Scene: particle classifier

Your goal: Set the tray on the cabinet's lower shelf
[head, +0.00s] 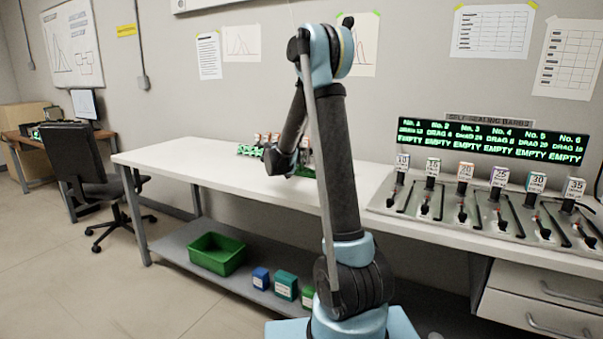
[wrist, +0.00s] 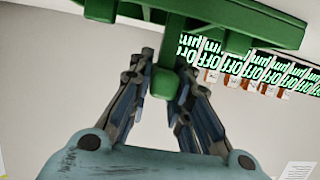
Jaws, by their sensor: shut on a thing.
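In the wrist view my gripper (wrist: 166,72) is shut on a green grip that hangs below a broad green tray (wrist: 245,30). The tray spans the top of that view, and its upper part is out of frame. In the head view my gripper (head: 281,160) is above the white bench, partly hidden by my arm. Small labelled items with glowing green text (head: 250,150) show beside it, and similar ones show beyond the tray in the wrist view (wrist: 250,68). I cannot tell whether they are on the tray.
A white bench (head: 170,158) has a grey lower shelf (head: 180,242) holding a green bin (head: 217,253), a blue box (head: 261,278) and a teal box (head: 286,285). A slotted panel (head: 480,210) stands at right above a drawer unit (head: 545,310). A chair (head: 85,165) stands left.

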